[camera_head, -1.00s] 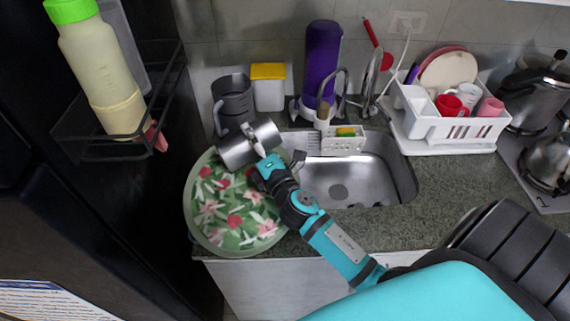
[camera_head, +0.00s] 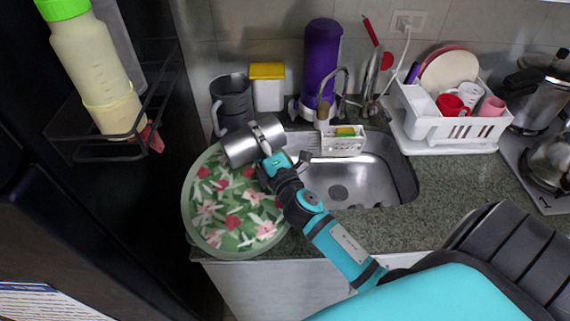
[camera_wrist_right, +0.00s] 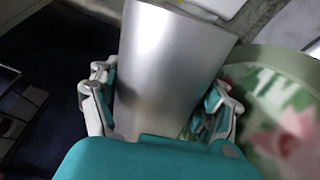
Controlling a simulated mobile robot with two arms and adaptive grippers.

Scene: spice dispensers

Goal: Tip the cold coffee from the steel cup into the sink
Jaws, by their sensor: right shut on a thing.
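The steel cup (camera_head: 241,147) is tilted far over, nearly on its side, in the head view. My right gripper (camera_head: 268,150) is shut around it and holds it above the floral tray, left of the sink (camera_head: 346,183). In the right wrist view the cup (camera_wrist_right: 172,75) fills the middle, between the two fingers of my right gripper (camera_wrist_right: 160,105). The inside of the cup and any coffee in it are hidden. The sink basin looks empty, with its drain showing. My left gripper is out of view.
A round green floral tray (camera_head: 205,235) lies left of the sink. A grey pitcher (camera_head: 232,100), a yellow-lidded container (camera_head: 267,90) and a purple bottle (camera_head: 321,65) stand behind. The faucet (camera_head: 345,85) and a sponge caddy (camera_head: 343,147) are at the sink's back. A white dish rack (camera_head: 455,128) is at right.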

